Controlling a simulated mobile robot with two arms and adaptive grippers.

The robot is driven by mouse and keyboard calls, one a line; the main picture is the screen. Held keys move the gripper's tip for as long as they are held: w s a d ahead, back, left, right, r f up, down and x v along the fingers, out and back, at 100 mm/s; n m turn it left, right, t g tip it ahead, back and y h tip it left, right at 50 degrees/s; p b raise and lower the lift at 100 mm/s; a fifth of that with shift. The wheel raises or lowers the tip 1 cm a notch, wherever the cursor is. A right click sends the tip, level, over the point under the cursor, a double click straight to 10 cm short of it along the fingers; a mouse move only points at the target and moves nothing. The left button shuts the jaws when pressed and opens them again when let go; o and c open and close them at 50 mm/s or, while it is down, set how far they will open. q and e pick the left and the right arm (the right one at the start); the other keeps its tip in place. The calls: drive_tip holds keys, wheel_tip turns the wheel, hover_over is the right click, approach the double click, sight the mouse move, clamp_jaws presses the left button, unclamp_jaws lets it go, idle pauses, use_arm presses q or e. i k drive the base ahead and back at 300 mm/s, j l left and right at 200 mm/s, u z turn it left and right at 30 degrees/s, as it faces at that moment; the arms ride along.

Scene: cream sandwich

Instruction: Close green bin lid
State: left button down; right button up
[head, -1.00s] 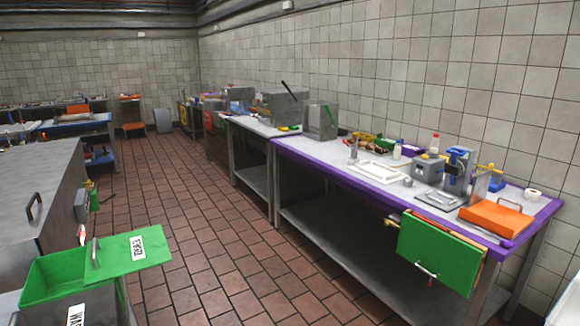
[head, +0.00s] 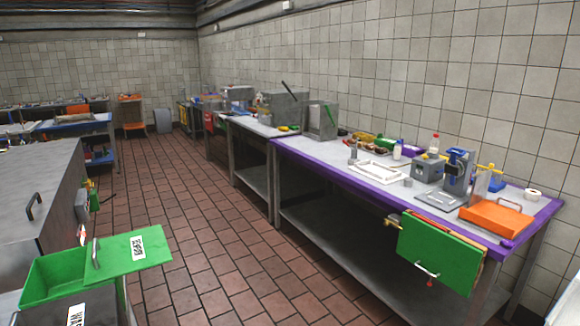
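The green bin (head: 50,280) stands at the lower left of the head view, beside the grey counter. Its green lid (head: 133,250) is open. The lid sticks out to the right of the bin's opening, with a metal handle and a white printed label on it. The green inside of the bin shows. Neither of my grippers is in view.
A grey counter (head: 30,190) stands at the left behind the bin. A grey bin (head: 85,310) with a white label is in front of it. A purple-edged table (head: 330,165) with a hanging green board (head: 440,255) runs along the right. The tiled floor (head: 200,230) between is clear.

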sight(110, 259)
drive_tip(key=u, duration=0.5)
drive_tip(key=i+l+u, duration=0.2)
drive_tip(key=l+u, duration=0.2)
drive_tip(key=l, duration=0.15)
drive_tip(key=i+l+u, duration=0.1)
drive_tip(key=l+u, duration=0.3)
drive_tip(key=l, duration=0.2)
drive_tip(key=l+u, duration=0.4)
drive_tip(key=l, duration=0.2)
